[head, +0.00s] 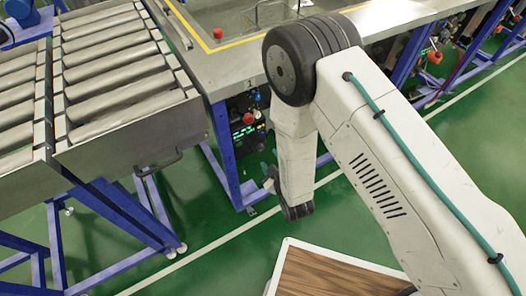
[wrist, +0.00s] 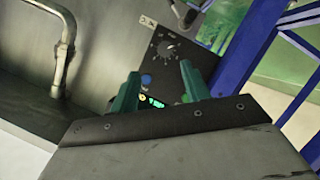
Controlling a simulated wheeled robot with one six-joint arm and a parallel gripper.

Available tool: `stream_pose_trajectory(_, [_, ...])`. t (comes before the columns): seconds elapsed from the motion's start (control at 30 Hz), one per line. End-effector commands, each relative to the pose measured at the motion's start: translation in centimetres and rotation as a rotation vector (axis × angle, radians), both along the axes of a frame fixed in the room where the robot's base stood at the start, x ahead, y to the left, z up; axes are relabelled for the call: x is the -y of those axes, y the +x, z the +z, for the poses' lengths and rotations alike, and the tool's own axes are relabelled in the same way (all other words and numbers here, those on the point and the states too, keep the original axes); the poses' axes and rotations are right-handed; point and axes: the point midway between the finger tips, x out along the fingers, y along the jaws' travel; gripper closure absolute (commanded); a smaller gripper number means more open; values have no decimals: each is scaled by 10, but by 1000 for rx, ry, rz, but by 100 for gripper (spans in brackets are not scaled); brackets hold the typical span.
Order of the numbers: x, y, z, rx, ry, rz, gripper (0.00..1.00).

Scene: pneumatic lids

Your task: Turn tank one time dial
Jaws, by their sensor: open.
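In the wrist view a dark control panel (wrist: 205,58) carries a round dial (wrist: 168,49) with pale marks around it. I cannot read which tank it belongs to. Below the dial are a blue button (wrist: 146,79) and a lit green display (wrist: 155,102), partly hidden by my fingers. My gripper (wrist: 159,70) is open, with its two teal fingers apart and nothing visible between them. The dial lies beyond the fingertips, roughly in line with the gap. In the head view, dark control boxes (head: 245,105) with a green display sit under the table; my gripper's fingers are not clear there.
The steel table (head: 220,78) overhangs the boxes, and a blue leg (head: 226,160) stands beside them. A roller conveyor (head: 115,75) is at the left. In the wrist view a metal pipe handle (wrist: 63,55) is at the left and blue frame bars (wrist: 252,50) at the right.

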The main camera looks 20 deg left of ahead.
Motion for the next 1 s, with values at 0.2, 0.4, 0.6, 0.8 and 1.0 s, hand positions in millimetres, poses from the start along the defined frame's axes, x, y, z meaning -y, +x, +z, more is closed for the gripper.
stream_pose_trajectory(0.2, [-7, -1, -12, 30, 2, 17, 53])
stream_pose_trajectory(0.4, [-26, 24, -21, 29, 4, 17, 53])
stream_pose_trajectory(0.6, [-42, 43, -29, 28, 2, 16, 53])
stream_pose_trajectory(0.8, [-47, 50, -31, 27, 1, 17, 53])
stream_pose_trajectory(1.0, [-47, 50, -31, 27, 1, 17, 56])
